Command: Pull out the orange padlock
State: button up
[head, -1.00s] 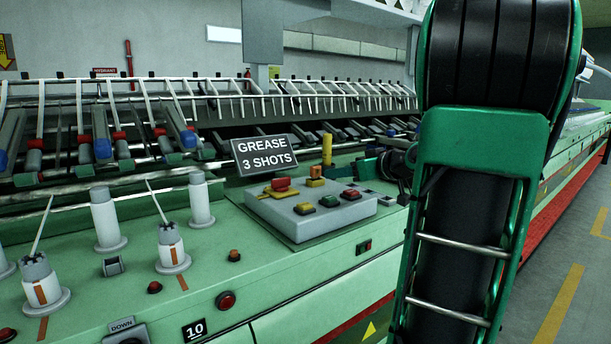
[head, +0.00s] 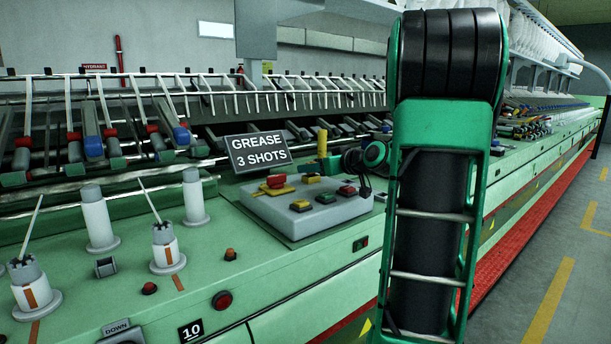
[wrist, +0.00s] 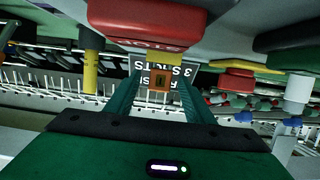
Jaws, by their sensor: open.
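The orange padlock (wrist: 160,80) shows in the wrist view as a small orange block with a dark mark, under a yellow part below a large red STOP button (wrist: 147,22). My gripper (wrist: 162,88) is open, its two green fingers one on each side of the padlock in the picture. I cannot tell whether they touch it. In the head view my gripper (head: 318,167) is small, at the far side of the grey control box (head: 300,222). I cannot make out the padlock clearly there.
A GREASE 3 SHOTS sign (head: 258,151) stands behind the box, near a yellow post (head: 322,143). The box carries a red button on a yellow plate (head: 276,184) and several other buttons. White posts stand at left. The aisle at right is clear.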

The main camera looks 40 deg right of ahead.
jog(key=shift+x, duration=1.05)
jog(key=c, duration=1.2)
jog(key=shift+o, duration=0.2)
jog(key=shift+r, duration=0.1)
